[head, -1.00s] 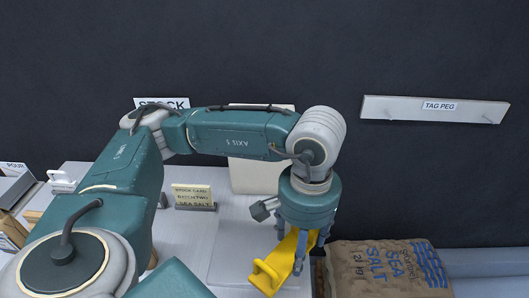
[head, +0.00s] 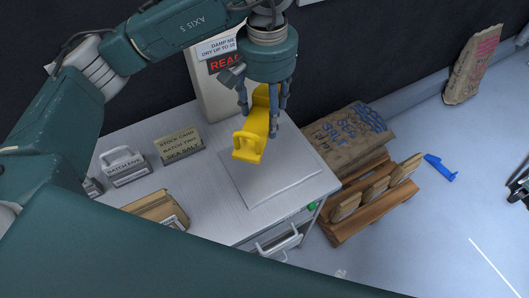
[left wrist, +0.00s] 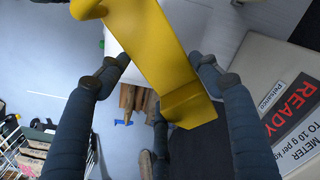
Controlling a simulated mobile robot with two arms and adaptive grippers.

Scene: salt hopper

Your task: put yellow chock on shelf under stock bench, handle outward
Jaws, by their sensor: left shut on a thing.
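The yellow chock (head: 262,115) hangs in my left gripper (head: 263,122), over the right part of the grey stock bench (head: 213,208). The gripper points down with its fingers shut around the chock. The chock's looped handle (head: 247,148) faces the front of the bench. In the left wrist view the chock (left wrist: 152,48) lies between the dark blue fingers (left wrist: 168,85), and part of its handle shows at the top left. A drawer front with a handle (head: 280,243) shows on the bench; I cannot make out the shelf under it. My right gripper is not in view.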

